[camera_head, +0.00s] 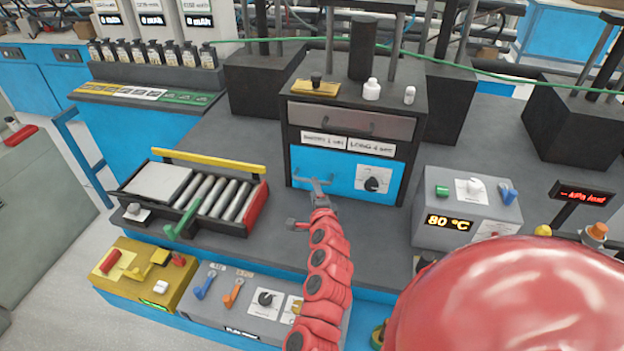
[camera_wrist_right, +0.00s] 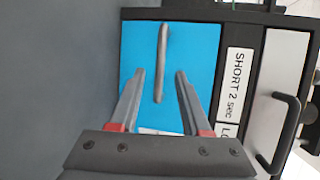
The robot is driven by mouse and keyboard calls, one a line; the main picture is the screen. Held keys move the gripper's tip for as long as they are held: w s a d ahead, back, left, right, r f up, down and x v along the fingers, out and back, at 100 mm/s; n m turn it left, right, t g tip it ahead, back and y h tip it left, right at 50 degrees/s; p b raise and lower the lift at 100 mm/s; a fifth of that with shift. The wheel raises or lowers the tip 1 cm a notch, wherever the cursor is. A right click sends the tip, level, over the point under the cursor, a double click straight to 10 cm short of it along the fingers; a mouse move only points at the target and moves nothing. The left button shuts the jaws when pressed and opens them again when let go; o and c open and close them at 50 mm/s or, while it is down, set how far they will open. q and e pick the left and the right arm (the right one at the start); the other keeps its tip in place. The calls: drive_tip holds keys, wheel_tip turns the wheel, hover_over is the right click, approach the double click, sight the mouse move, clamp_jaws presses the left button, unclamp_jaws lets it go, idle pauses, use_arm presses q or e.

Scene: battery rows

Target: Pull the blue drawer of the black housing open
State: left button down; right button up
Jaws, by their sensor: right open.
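The black housing (camera_head: 415,105) stands on the dark worktop in the head view. Its blue drawer (camera_head: 338,178) is the lower front and looks flush with the front. The drawer's handle (camera_head: 308,179) is a slim bar at its left part. My right gripper (camera_head: 318,187) is at this handle, its red arm rising from below. In the right wrist view the handle (camera_wrist_right: 162,60) lies in line with the gap between the open fingers (camera_wrist_right: 160,74), against the blue front (camera_wrist_right: 200,45). No contact shows, and I cannot tell how deep the handle sits. My left gripper is not in view.
Above the blue drawer is a grey drawer (camera_head: 350,120) with its own dark handle. A roller tray (camera_head: 262,195) is left of my arm, and a grey box with an 80 °C display (camera_head: 450,222) is to the right. Control boxes (camera_head: 150,275) line the front edge.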

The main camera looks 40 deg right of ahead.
drive_tip(key=shift+p+x, duration=0.6)
drive_tip(key=shift+x, duration=2.15)
clamp_jaws()
